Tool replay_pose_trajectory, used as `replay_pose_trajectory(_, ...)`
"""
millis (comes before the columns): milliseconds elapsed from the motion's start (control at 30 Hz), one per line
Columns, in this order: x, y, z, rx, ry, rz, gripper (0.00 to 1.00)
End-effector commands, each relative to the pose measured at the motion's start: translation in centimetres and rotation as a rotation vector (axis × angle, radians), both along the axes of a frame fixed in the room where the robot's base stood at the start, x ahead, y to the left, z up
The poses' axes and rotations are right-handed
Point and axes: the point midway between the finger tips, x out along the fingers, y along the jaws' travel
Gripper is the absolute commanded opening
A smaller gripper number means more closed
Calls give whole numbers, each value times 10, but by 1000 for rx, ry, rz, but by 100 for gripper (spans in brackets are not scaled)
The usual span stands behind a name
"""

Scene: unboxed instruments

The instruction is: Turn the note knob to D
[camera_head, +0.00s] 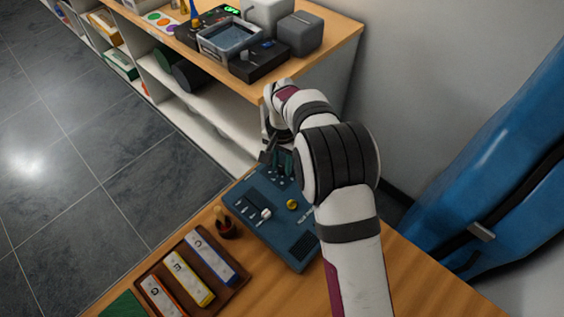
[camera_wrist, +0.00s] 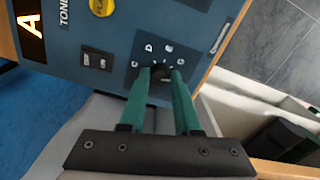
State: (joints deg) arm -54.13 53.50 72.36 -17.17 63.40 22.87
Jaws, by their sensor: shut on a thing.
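The blue tone box (camera_head: 272,222) lies on the wooden table in the head view, and its panel (camera_wrist: 112,48) fills the upper middle of the wrist view. The dark note knob (camera_wrist: 161,73) sits on that panel, with letters including C, D and E around it. My gripper (camera_wrist: 163,71) is shut on the knob, one green finger on each side. In the head view my gripper (camera_head: 279,162) is over the far end of the box. The fingers partly hide the knob, so I cannot tell which letter it points to.
A shelf (camera_head: 330,48) with instruments is beyond.

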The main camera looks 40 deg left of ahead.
Motion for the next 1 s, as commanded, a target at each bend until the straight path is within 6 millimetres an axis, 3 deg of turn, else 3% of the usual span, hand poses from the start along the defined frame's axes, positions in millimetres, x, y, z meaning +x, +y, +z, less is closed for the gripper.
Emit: replay_pose_trajectory(1000,0,0,0,0,1,961,0)
